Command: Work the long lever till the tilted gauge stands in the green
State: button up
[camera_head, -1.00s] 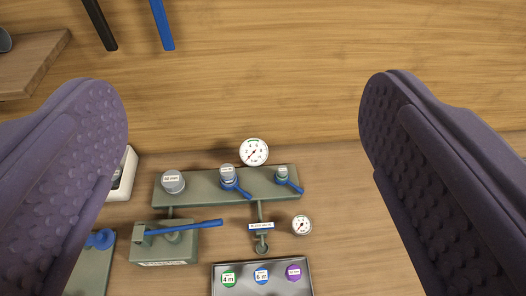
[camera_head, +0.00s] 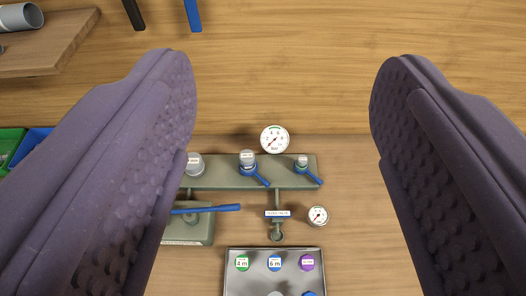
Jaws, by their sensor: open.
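My gripper (camera_head: 283,85) is open and empty, its two purple padded fingers wide apart above the manifold. A long blue lever (camera_head: 215,208) lies nearly level on a grey-green block (camera_head: 200,230) at the lower left; its left end is hidden behind the left finger. A larger round white gauge (camera_head: 275,139) stands behind the manifold, its needle pointing to the lower left. A smaller white gauge (camera_head: 318,215) sits to the right of the blue label and looks tilted; its needle is too small to read against any green band.
The grey-green manifold (camera_head: 225,177) carries two short blue valve handles (camera_head: 258,177) (camera_head: 312,175). A grey tray (camera_head: 234,280) with coloured round tags lies in front. A wooden shelf (camera_head: 50,45) with a grey pipe is upper left, green and blue bins (camera_head: 32,142) below it. Bench right of the small gauge is clear.

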jog(key=w+f+p, duration=0.1)
jog(key=w+a+f+g+p, duration=0.1)
jog(key=w, duration=0.1)
jog(key=w+f+g+p, duration=0.1)
jog(key=w+f, duration=0.1)
jog(key=shift+w+a, duration=0.25)
jog(key=c, duration=0.7)
jog(key=w+a+f+g+p, duration=0.1)
jog(key=w+f+p, duration=0.1)
jog(key=f, duration=0.1)
jog(key=w+a+f+g+p, duration=0.1)
jog(key=w+f+p, duration=0.1)
jog(key=f, duration=0.2)
jog(key=w+a+f+g+p, duration=0.2)
jog(key=f, duration=0.1)
jog(key=shift+w+f+y, duration=0.15)
jog(key=shift+w+y, duration=0.25)
grip_shut()
jog(key=a+f+g+p, duration=0.3)
jog(key=f, duration=0.6)
jog(key=s+a+f+g+h+p, duration=0.1)
jog(key=a+f+g+p, duration=0.2)
jog(key=f, duration=0.6)
jog(key=shift+h+p, duration=0.3)
jog(key=shift+p, duration=0.25)
jog(key=shift+f, duration=0.1)
